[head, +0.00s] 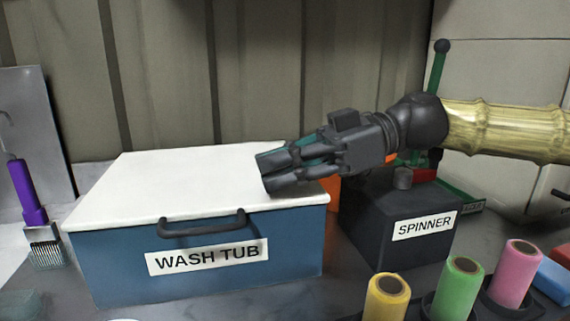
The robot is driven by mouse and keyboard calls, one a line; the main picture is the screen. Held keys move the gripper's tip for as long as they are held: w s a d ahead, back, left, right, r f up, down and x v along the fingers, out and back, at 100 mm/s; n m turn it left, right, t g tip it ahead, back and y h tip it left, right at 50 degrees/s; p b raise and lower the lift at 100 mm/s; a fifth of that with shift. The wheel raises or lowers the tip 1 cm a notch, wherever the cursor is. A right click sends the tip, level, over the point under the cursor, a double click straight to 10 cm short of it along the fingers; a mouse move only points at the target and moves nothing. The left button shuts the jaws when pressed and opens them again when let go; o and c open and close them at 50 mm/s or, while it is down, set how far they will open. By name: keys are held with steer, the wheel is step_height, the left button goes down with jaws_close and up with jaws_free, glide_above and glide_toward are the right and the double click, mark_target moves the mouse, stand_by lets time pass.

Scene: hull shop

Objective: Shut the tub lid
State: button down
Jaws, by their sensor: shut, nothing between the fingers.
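The wash tub (120,275) is a blue box on the dark worktop at the left, with a "WASH TUB" label on its front. Its white lid (165,185) lies flat across the top, and I see no gap between lid and box. A dark handle (203,226) is at the front. My gripper (266,172) is shut and empty at the lid's right part, its fingers pointing left. The fingertips are at or just above the lid; I cannot tell whether they touch. The gripper hides part of the lid's right edge.
A dark box labelled "SPINNER" (375,225) stands right of the tub, with a green lever (437,70) behind. Yellow (387,300), green (458,290) and pink (514,275) rolls stand at the front right.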

steer(key=shift+s+f+n+b, duration=0.15)
steer(key=shift+f+b, duration=0.15)
steer(key=shift+f, duration=0.2)
steer(key=shift+s+f+n+b, duration=0.15)
steer(key=shift+f+b, duration=0.1)
steer(key=shift+f, duration=0.2)
steer(key=shift+w+f, duration=0.1)
